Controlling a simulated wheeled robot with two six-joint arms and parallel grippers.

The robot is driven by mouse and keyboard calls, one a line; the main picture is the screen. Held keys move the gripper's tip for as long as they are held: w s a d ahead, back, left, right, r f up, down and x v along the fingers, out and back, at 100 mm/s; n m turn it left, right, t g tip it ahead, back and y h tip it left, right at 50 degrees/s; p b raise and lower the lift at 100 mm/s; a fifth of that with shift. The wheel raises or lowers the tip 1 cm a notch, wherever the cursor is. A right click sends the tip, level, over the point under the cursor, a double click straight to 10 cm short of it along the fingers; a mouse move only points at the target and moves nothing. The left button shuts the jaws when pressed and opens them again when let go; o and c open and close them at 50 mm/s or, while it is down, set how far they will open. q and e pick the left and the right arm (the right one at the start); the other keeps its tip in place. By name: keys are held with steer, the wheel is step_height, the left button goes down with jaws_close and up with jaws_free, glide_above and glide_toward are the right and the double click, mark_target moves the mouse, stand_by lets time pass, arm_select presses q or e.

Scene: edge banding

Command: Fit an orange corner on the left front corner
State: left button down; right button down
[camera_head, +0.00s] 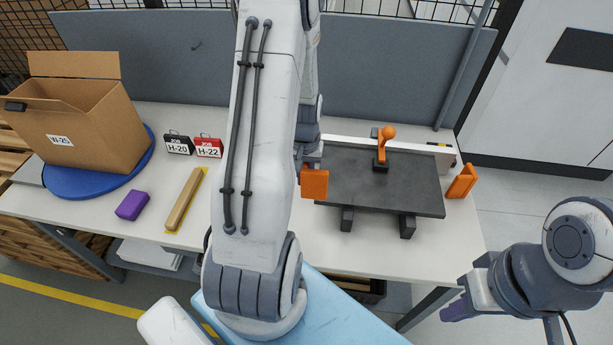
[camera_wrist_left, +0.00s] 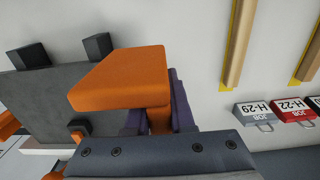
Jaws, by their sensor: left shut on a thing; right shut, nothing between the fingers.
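The dark grey panel (camera_head: 375,185) lies raised on black supports on the table. My left gripper (camera_wrist_left: 158,118) is shut on an orange corner (camera_head: 315,183), which hangs beside the panel's left edge; in the head view its fingers are mostly hidden. The held corner (camera_wrist_left: 122,78) also fills the middle of the left wrist view, in front of the panel (camera_wrist_left: 40,95). Whether it touches the panel I cannot tell. Another orange corner (camera_head: 462,181) stands by the panel's right side. My right gripper (camera_head: 456,310) is shut and empty, off the table's front right.
An orange-knobbed clamp (camera_head: 383,145) sits at the panel's back edge by a white strip (camera_head: 425,150). To the left are job tags (camera_head: 208,148), a wooden bar (camera_head: 184,200), a purple block (camera_head: 132,205) and a cardboard box (camera_head: 90,120). A grey partition (camera_head: 390,70) stands behind.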

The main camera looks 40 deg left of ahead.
arm_select(q)
steer(key=shift+f+b, duration=5.35)
steer(key=shift+f, duration=1.05)
steer(key=shift+w, duration=0.15)
steer(key=shift+w+d+r, duration=0.1)
steer(key=shift+w+d, duration=0.1)
steer(key=shift+w, duration=0.55)
steer(key=c, duration=0.7)
jaws_free()
step_height(320, 180, up, 10)
steer(key=shift+r+b, duration=0.2)
steer(key=shift+b, duration=0.1)
